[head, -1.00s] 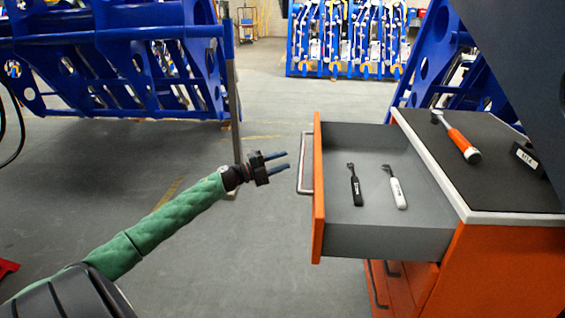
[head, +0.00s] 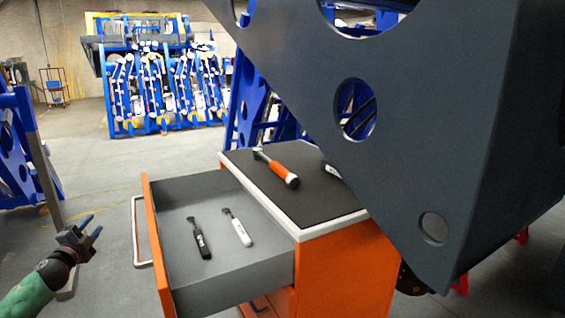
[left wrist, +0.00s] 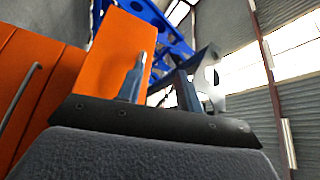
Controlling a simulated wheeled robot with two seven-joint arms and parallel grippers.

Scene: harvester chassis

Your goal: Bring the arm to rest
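My left gripper (head: 93,225) is at the lower left of the head view, at the end of my green-sleeved arm. Its two fingers are apart with nothing between them. It is left of the open drawer's metal handle (head: 137,232), with a small gap in the picture. In the left wrist view the gripper's fingers (left wrist: 160,85) stick up beyond the dark wrist edge, with orange panels behind. My right gripper is not in view.
The orange cabinet's grey drawer (head: 205,277) is pulled out and holds a black tool (head: 202,240) and a white tool (head: 238,230). An orange-handled tool (head: 278,168) lies on top. A large dark chassis plate (head: 430,130) hangs over the right side. Floor beyond the gripper is clear.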

